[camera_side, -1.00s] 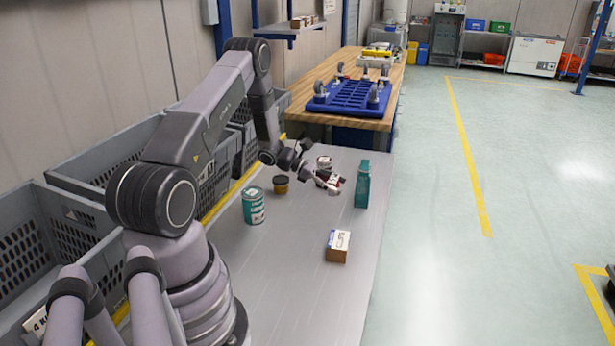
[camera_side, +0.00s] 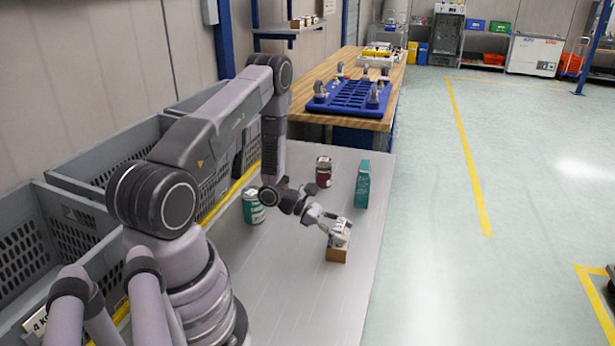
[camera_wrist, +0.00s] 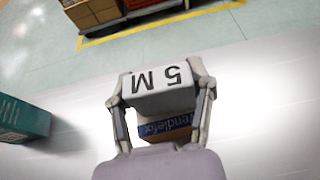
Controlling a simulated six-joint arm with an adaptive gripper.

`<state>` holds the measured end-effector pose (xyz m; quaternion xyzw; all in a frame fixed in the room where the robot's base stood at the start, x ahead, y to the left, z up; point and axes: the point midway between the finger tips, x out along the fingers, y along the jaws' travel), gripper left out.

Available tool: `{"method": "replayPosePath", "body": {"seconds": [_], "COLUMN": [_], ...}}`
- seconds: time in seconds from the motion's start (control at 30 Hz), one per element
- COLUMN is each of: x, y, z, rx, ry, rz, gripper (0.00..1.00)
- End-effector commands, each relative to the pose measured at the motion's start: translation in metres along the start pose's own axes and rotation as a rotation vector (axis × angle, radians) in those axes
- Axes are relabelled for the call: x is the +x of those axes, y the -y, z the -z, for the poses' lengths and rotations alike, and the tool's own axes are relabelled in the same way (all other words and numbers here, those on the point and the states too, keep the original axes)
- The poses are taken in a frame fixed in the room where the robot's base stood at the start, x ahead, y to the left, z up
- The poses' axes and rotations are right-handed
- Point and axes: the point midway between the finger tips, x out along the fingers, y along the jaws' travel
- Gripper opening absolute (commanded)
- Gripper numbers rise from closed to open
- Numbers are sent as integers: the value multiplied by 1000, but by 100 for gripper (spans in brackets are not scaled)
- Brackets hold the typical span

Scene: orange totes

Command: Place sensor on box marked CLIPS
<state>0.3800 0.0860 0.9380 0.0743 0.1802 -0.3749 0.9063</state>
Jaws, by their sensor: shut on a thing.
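My gripper (camera_side: 334,228) is shut on a small white block with dark marks, apparently the sensor (camera_side: 342,232). In the wrist view the sensor (camera_wrist: 160,90) sits between both fingertips of my gripper (camera_wrist: 160,98) and reads "5 M" upside down. A small brown box (camera_side: 337,255) is directly below it on the table. I cannot tell whether the sensor touches the box top.
A teal carton (camera_side: 362,185) and a dark red jar (camera_side: 323,173) stand farther back on the grey table (camera_side: 300,290). A green can (camera_side: 253,206) stands to the left. Grey crates (camera_side: 60,240) line the left side. The table's front is clear.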

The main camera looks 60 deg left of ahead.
Motion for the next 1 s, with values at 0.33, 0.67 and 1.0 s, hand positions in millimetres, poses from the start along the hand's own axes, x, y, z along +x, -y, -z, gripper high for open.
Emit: {"method": "replayPosePath", "body": {"seconds": [0.33, 0.67, 1.0], "x": [2, 2, -1], "y": [0, 0, -1], "z": [4, 6, 3], "rx": [1, 1, 1], "ry": [0, 0, 0], "rz": [0, 0, -1], "gripper": [18, 81, 81]}}
